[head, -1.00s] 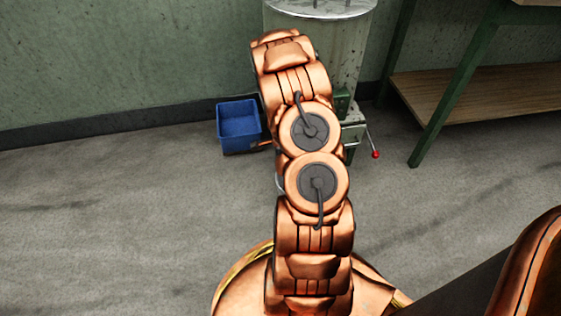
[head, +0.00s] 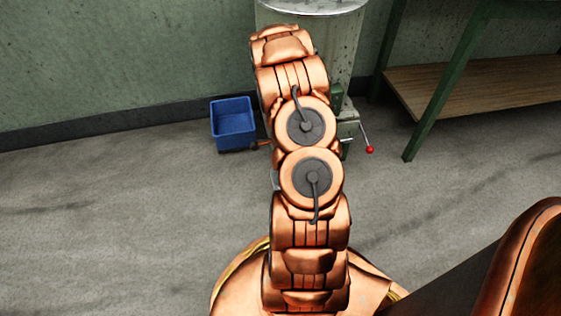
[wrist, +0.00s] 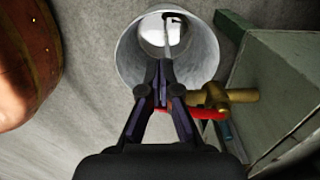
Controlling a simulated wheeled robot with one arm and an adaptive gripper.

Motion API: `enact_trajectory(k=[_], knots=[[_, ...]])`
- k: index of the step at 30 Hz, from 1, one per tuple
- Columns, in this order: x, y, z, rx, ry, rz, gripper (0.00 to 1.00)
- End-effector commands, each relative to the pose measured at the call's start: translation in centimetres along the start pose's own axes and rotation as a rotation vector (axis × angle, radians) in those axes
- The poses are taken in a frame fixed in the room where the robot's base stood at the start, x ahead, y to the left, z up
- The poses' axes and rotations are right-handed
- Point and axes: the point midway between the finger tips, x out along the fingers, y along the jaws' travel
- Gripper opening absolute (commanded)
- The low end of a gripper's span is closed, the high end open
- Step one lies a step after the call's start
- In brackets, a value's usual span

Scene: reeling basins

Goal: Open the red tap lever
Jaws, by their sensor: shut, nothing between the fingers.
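A brass tap (wrist: 228,96) shows in the wrist view, right of centre, beside a pale green housing (wrist: 285,85). Its red lever (wrist: 206,113) lies along the near side of the tap, partly hidden behind my gripper. My gripper (wrist: 162,88) has dark fingers, shut with nothing between them, just left of the tap. I cannot tell whether a finger touches the lever. In the head view my arm hides the gripper and most of the tap area.
A round grey metal vessel (wrist: 131,55) is beyond my fingertips. In the head view, a blue bin (head: 233,122) stands left of my arm, a tall tank (head: 345,40) behind it, a red-knobbed rod (head: 369,149) to the right, and a green-legged table (head: 480,85) farther right.

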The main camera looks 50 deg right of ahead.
Motion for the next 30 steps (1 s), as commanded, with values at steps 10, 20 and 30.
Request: enact_trajectory(k=[10,20,30], knots=[[-0.1,0.2,-0.6,0.002,0.0,0.0,0.0],[-0.1,0.8,-1.7,0.001,0.0,-0.001,0.0],[0.0,0.8,-1.8,0.0,0.0,0.0,0.0]])
